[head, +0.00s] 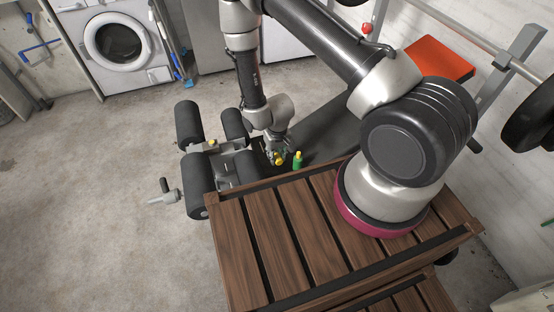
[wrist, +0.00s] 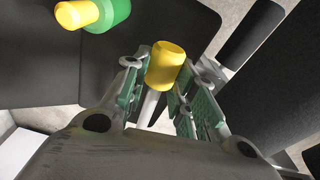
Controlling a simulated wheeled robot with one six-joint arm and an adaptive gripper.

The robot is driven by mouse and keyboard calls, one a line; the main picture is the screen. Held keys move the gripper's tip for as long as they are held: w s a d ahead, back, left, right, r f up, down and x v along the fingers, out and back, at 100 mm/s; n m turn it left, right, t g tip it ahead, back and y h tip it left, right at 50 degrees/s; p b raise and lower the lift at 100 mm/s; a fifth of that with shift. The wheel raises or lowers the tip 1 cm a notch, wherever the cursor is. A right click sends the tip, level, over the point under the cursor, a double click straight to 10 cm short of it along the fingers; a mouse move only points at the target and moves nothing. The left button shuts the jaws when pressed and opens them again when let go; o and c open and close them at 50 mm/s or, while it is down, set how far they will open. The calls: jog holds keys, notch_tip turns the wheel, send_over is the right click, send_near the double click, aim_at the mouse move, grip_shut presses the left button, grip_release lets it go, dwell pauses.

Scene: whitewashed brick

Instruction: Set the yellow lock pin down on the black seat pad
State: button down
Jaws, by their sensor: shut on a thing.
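The yellow lock pin (wrist: 166,66) is between the two green-padded fingers of my gripper (wrist: 158,88) in the wrist view. Its yellow knob faces the camera and a pale shaft shows below it. In the head view the yellow knob of the pin (head: 278,161) shows at my gripper (head: 274,150). The black seat pad (head: 326,137) of the bench lies beside and under my gripper; it fills the upper left of the wrist view (wrist: 40,65). I cannot tell whether the pin touches the pad.
Black foam rollers (head: 197,185) on a metal frame stand to the left. A slatted wooden top (head: 300,235) is in front.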

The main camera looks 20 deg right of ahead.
aim_at(276, 167)
jog(key=shift+f, duration=2.35)
jog(key=c, duration=1.2)
grip_release()
jog(key=shift+f, duration=0.1)
jog(key=shift+o, duration=0.2)
jog(key=r, duration=0.8)
jog(key=s+r, duration=0.1)
jog(key=r, duration=0.3)
jog(key=shift+r, duration=0.2)
